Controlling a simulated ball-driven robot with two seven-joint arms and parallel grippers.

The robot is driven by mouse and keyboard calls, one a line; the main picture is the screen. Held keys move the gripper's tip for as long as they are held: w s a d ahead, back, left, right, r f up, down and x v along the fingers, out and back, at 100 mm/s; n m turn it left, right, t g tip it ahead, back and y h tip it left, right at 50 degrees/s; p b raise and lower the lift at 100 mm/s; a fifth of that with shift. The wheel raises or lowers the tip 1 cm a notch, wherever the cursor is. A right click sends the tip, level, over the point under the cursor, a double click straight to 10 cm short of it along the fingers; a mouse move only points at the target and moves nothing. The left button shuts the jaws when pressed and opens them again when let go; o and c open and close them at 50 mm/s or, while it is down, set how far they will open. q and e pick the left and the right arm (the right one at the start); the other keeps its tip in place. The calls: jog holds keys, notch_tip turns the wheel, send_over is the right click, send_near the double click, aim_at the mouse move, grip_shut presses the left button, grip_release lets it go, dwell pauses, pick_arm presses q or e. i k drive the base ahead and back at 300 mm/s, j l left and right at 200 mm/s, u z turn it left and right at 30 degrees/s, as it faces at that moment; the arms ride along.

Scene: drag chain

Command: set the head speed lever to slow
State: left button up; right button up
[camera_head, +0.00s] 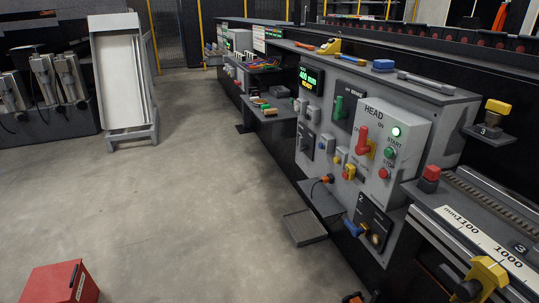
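The grey HEAD panel (385,165) is on the machine front at centre right. It carries a large red lever (361,141) with a yellow plate beside it, a green start button (389,153) and a red stop button (383,173). A green lever (338,107) is on the darker panel to its left. A small red and yellow knob (349,172) is below. The labels are too small to tell which of these is the head speed lever, or where slow is. Neither of my grippers can be made out in this view.
A red box (60,284) stands on the floor at lower left. A ruled rail (480,235) with a yellow clamp (488,273) juts out at right. The concrete floor at centre left is clear.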

aim_at(301, 147)
jog(key=i+j+z, duration=0.5)
jog(key=i+j, duration=0.4)
jog(key=i, duration=0.3)
jog(key=i+j, duration=0.55)
jog(key=i, duration=0.2)
jog(key=i+j+z, duration=0.15)
jog(key=i+j, duration=0.4)
jog(key=i, duration=0.25)
